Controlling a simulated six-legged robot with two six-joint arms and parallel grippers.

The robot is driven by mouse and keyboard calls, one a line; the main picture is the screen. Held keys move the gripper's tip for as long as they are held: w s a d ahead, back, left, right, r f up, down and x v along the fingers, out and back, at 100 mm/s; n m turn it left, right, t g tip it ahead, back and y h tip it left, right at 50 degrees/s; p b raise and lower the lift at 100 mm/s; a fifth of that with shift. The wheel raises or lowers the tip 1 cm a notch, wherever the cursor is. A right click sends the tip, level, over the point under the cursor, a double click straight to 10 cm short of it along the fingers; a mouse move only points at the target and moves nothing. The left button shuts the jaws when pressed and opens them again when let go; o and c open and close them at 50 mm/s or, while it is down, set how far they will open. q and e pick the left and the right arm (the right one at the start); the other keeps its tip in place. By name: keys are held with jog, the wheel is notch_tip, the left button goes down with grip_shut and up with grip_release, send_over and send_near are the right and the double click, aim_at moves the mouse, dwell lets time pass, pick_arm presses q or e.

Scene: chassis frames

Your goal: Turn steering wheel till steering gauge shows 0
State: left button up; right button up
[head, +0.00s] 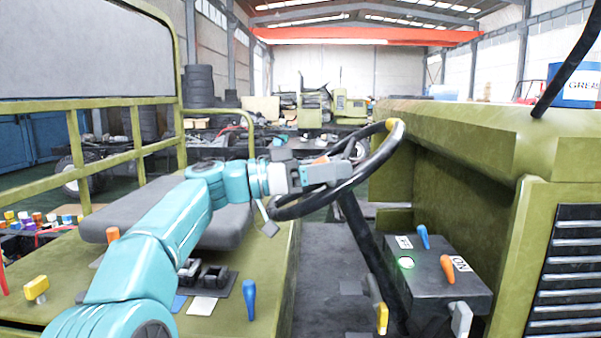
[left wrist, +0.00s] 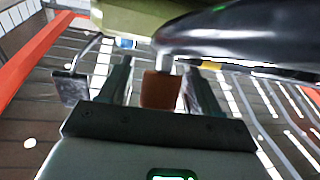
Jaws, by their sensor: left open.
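The black steering wheel (head: 377,155) stands tilted on a dark column, with a yellow mark at the top of its rim. My left gripper (head: 345,173) is at the left part of the wheel, by the rim. In the left wrist view the open fingers (left wrist: 165,88) stand either side of a small orange-brown piece (left wrist: 160,90), apparently a knob below the black rim (left wrist: 240,35). I cannot tell whether the fingers touch it. I cannot make out a steering gauge or its reading in either view. My right gripper is not in view.
A dark control box (head: 440,275) with a lit green button, a blue lever and an orange lever stands right of the column. A grey seat (head: 130,215) lies behind my left arm. The green hood (head: 480,130) is beyond the wheel at right.

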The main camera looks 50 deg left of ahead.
pick_arm(q)
jog(key=b+v, duration=0.1)
jog(key=v, duration=1.4)
jog(key=shift+s, duration=0.35)
jog(key=shift+a, duration=0.15)
